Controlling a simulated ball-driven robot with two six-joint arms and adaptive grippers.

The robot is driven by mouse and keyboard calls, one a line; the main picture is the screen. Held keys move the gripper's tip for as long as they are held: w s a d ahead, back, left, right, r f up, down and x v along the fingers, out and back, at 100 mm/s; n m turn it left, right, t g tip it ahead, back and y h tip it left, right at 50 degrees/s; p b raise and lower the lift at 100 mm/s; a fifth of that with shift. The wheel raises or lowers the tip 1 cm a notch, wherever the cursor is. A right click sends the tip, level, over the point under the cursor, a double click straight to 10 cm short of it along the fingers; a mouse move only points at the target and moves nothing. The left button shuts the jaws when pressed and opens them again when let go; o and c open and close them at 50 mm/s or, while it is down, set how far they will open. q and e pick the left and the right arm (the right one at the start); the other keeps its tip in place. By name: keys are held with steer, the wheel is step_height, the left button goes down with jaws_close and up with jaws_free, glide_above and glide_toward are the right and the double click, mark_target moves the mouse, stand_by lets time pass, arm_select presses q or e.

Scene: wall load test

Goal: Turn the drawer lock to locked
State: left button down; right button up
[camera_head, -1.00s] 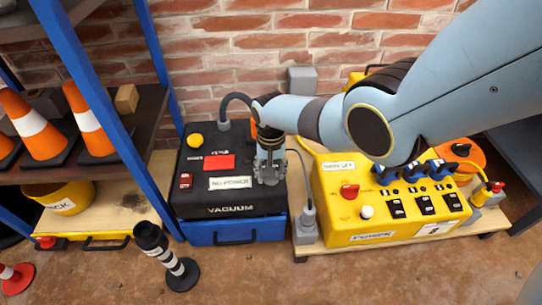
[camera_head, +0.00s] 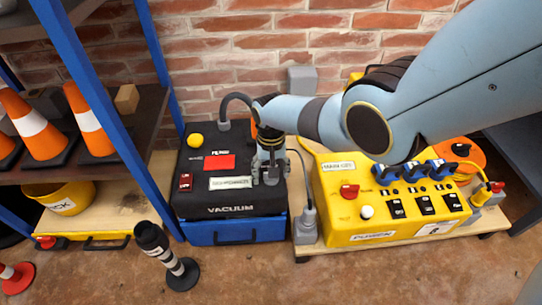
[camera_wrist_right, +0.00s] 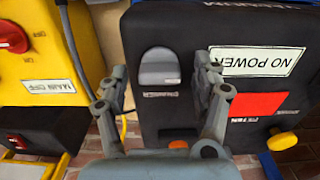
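The drawer lock is a grey knob (camera_wrist_right: 160,67) with a small label, on the black top of the vacuum box (camera_head: 230,210). In the right wrist view it lies between the two fingers of my right gripper (camera_wrist_right: 158,82), with gaps visible on both sides. My right gripper is open. The blue drawer front (camera_head: 235,231) is below the top and looks closed. My left gripper is not in view.
On the black top are a NO POWER label (camera_head: 230,183), a red plate (camera_head: 219,162), a red switch (camera_head: 185,182) and a yellow button (camera_head: 195,140). A yellow power box (camera_head: 330,220) stands close on the right. A blue-framed shelf with cones (camera_head: 40,135) stands left.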

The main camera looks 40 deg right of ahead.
steer(key=shift+r, duration=0.55)
step_height(320, 180, up, 11)
stand_by(0.6)
